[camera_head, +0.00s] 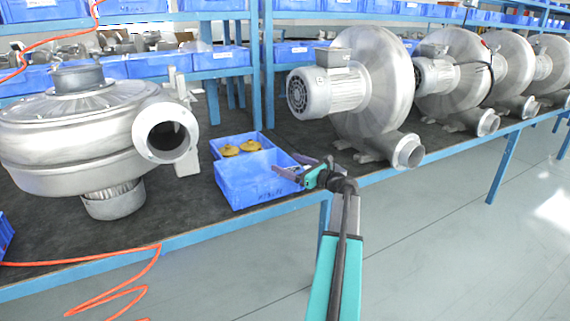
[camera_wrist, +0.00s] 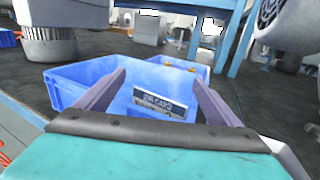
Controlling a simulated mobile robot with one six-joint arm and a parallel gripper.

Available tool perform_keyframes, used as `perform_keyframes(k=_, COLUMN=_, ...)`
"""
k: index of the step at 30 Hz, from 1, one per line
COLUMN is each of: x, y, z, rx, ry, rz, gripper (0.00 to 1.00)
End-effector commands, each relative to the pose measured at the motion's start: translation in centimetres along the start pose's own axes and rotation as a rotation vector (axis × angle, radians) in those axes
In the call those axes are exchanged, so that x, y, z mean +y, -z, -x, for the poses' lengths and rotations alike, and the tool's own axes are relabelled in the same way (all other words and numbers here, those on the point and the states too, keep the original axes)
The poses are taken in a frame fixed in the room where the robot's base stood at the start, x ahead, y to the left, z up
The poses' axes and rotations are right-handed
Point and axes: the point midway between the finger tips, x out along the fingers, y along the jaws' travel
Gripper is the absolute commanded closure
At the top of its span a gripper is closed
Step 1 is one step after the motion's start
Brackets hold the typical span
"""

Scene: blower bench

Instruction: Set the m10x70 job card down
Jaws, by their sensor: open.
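The job card (camera_wrist: 163,104), white with a dark printed band, lies in the front compartment of the blue bin (camera_wrist: 72,88). It is tilted slightly and sits between my fingers in the wrist view, apart from both. I cannot tell whether it rests on the bin's floor or leans on a wall. My gripper (camera_wrist: 158,78) is open, its two purple fingers reaching over the bin. In the head view my gripper (camera_head: 288,166) is over the right side of the blue bin (camera_head: 245,193), which has a label on its front. The card does not show clearly there.
Yellow parts (camera_head: 240,148) lie in a smaller blue bin behind. A large blower (camera_head: 85,130) stands left on the dark bench top (camera_head: 150,215). More blowers (camera_head: 375,90) stand to the right. An orange hose (camera_head: 130,255) hangs over the front edge.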

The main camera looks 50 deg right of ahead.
Motion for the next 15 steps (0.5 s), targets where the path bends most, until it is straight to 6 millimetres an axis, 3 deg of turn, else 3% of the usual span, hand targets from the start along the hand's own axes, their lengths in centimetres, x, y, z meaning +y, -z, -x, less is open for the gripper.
perform_keyframes(k=9, x=0.0, y=0.0, z=5.4, rx=0.001, ry=0.003, rz=0.000, gripper=0.13)
perform_keyframes(k=15, x=0.0, y=0.0, z=7.9, rx=0.001, ry=0.003, rz=0.000, gripper=0.13)
